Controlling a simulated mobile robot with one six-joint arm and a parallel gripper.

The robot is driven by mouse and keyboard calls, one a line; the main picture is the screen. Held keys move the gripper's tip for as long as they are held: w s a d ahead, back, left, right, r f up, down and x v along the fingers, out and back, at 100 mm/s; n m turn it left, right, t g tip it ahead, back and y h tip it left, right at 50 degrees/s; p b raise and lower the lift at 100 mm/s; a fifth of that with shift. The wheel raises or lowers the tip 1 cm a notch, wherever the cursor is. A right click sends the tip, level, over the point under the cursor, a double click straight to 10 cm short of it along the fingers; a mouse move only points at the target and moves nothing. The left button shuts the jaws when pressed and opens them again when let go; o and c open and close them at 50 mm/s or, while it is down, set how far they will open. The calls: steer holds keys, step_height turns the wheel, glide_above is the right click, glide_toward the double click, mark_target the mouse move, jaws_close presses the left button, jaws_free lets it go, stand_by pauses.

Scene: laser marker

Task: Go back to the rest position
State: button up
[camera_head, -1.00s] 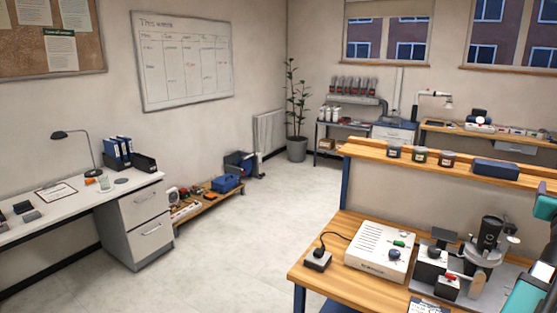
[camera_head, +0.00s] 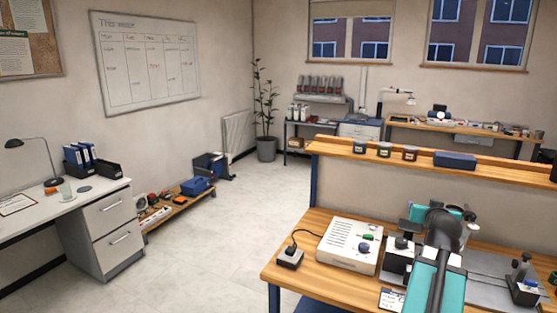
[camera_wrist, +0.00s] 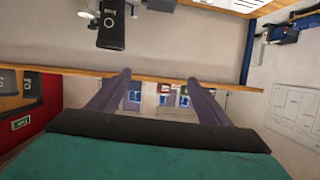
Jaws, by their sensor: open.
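My gripper (camera_wrist: 158,78) shows in the wrist view with its two fingers wide apart and nothing between them. In the head view my teal and black arm reaches over the right part of the wooden workbench (camera_head: 310,268). My gripper's fingers cannot be made out there. The arm hides part of the equipment on the bench. A white control box (camera_head: 350,246) with a green button stands left of the arm.
A raised wooden shelf (camera_head: 335,150) behind the bench carries three small jars (camera_head: 384,150) and a blue case (camera_head: 455,160). Open floor (camera_head: 200,255) lies between the bench and the white desk (camera_head: 110,205).

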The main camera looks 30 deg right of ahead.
steer(key=w+a+f+n+g+y, duration=0.15)
steer(key=w+a+f+y, duration=0.25)
steer(key=w+a+f, duration=0.7)
steer(key=w+a+f+n+t+y, duration=0.1)
steer(key=w+a+f+n+y, duration=0.2)
steer(key=w+a+f, duration=0.6)
steer(key=s+a+f+n+g+y, duration=0.1)
steer(key=a+f+g, duration=0.1)
steer(key=a+f, duration=0.7)
steer(key=s+a+f+n+g+y, duration=0.15)
steer(key=a+f, duration=0.25)
steer(key=a, duration=0.9)
steer(key=s+a+f+n+g+y, duration=0.1)
steer(key=a+f+n+g+y, duration=0.1)
steer(key=a+f, duration=0.75)
steer(key=s+a+f+n+g, duration=0.1)
steer(key=s+a+f+g, duration=0.15)
steer(key=a, duration=0.35)
steer(key=s+a+f+g, duration=0.1)
steer(key=s+a, duration=0.3)
steer(key=a, duration=0.3)
steer(key=s+f+g+b, duration=0.2)
steer(key=s+f+b, duration=0.4)
steer(key=s+f, duration=0.6)
steer(key=s+f+g+b, duration=0.3)
steer(key=s+f+b, duration=0.3)
steer(key=s+f, duration=0.7)
steer(key=shift+d+f, duration=0.3)
steer(key=shift+f, duration=2.65)
